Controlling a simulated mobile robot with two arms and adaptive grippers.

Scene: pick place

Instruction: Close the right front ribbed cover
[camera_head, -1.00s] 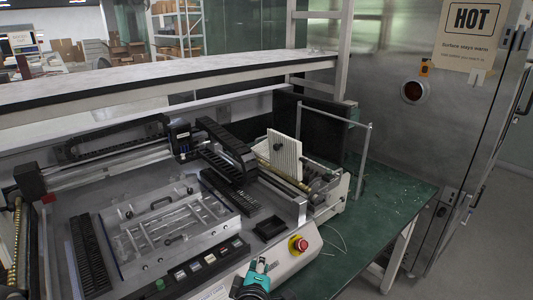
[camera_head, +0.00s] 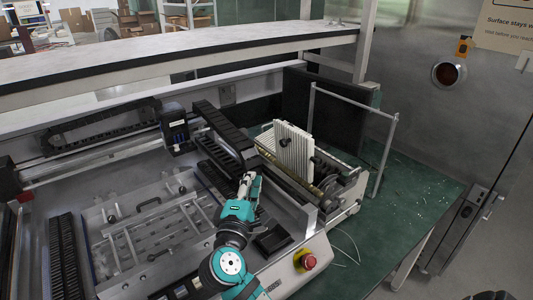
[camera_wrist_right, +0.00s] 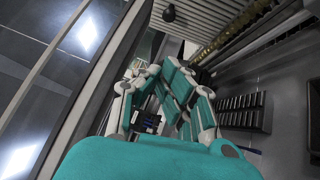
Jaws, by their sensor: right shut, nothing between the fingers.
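The ribbed cover (camera_head: 294,152) is a cream panel with fine ridges and a dark knob. It stands raised, nearly upright, at the right side of the machine; its ribbed face also shows at the top of the right wrist view (camera_wrist_right: 222,18). My right gripper (camera_head: 250,182), teal and grey, is shut and empty. It is in front of and to the left of the cover, apart from it in the head view. In the right wrist view the gripper's fingers (camera_wrist_right: 160,80) point up toward the cover and its knob (camera_wrist_right: 168,13). My left gripper is out of view.
A black cable chain (camera_head: 222,130) stands just left of the cover. A metal frame (camera_head: 385,150) rises on its right. A red emergency button (camera_head: 309,261) sits at the machine's front corner. The green table (camera_head: 405,205) is mostly bare at right.

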